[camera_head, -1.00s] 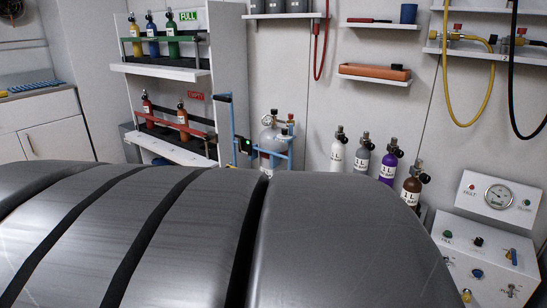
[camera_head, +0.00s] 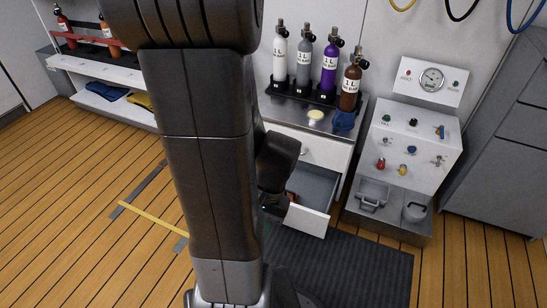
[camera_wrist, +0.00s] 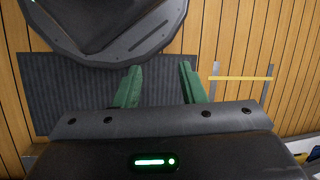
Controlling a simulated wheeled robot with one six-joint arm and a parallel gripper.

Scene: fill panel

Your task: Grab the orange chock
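My gripper (camera_wrist: 160,84) shows in the wrist view as two green fingers standing apart, with only the dark mat visible between them. In the head view my arm hides most of the middle, and my wrist hangs in front of the open drawer (camera_head: 310,184). A small orange-brown patch (camera_head: 293,197) shows at the drawer's left, beside my wrist. It is too small and too covered to tell whether it is the orange chock. No orange chock shows clearly in either current view.
Several small cylinders (camera_head: 329,70) stand on the counter above the drawer, beside a yellow disc (camera_head: 315,114) and a blue cup (camera_head: 344,120). A white control panel (camera_head: 412,140) stands to the right. A ribbed mat (camera_head: 350,268) covers the floor in front.

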